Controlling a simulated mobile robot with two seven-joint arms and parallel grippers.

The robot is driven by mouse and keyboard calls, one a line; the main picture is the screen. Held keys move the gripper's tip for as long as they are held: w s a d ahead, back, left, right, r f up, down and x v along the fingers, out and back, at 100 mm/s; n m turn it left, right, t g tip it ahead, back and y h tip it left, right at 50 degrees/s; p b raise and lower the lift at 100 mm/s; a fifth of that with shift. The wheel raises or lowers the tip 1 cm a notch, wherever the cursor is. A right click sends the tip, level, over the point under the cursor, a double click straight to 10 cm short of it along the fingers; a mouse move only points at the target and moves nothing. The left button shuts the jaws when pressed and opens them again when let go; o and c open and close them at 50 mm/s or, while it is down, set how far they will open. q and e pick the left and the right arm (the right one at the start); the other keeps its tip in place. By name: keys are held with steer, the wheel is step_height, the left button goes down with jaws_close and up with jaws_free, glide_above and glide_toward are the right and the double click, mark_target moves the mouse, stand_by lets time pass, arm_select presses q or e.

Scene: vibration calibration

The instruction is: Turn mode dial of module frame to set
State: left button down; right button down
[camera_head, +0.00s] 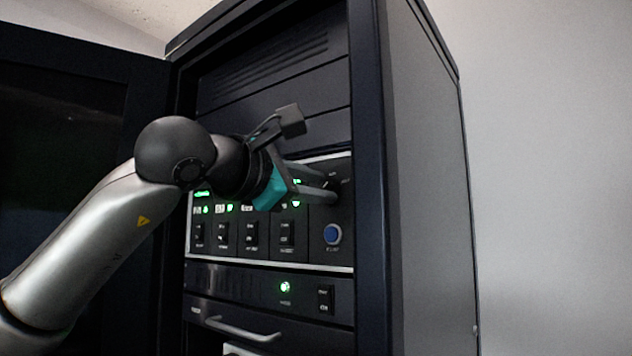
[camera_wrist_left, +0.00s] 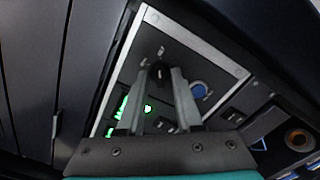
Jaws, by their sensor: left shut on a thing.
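The module frame (camera_head: 343,260) is a silver-edged panel in the dark rack, with green lights, several black switches and a blue button (camera_head: 333,234). The mode dial (camera_wrist_left: 158,72) is a small dark knob near the panel's upper corner. My left gripper (camera_head: 332,191) reaches in from the left, its fingertips at the dial. In the left wrist view the two grey fingers (camera_wrist_left: 165,72) stand on either side of the knob, shut on it. The fingers partly hide the dial, and its pointer setting is too small to read. My right gripper is not in view.
The rack's door (camera_head: 75,75) stands open on the left. Below the module frame is a unit with a green light, a switch and a drawer-like handle (camera_head: 242,329). The rack's side wall (camera_head: 425,190) borders the panel on the right.

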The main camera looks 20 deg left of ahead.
arm_select(q)
steer(key=shift+m, duration=0.5)
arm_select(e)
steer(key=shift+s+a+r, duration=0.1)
arm_select(q)
steer(key=c, duration=0.9)
jaws_free()
steer(key=v, duration=1.5)
steer(key=shift+s, duration=0.2)
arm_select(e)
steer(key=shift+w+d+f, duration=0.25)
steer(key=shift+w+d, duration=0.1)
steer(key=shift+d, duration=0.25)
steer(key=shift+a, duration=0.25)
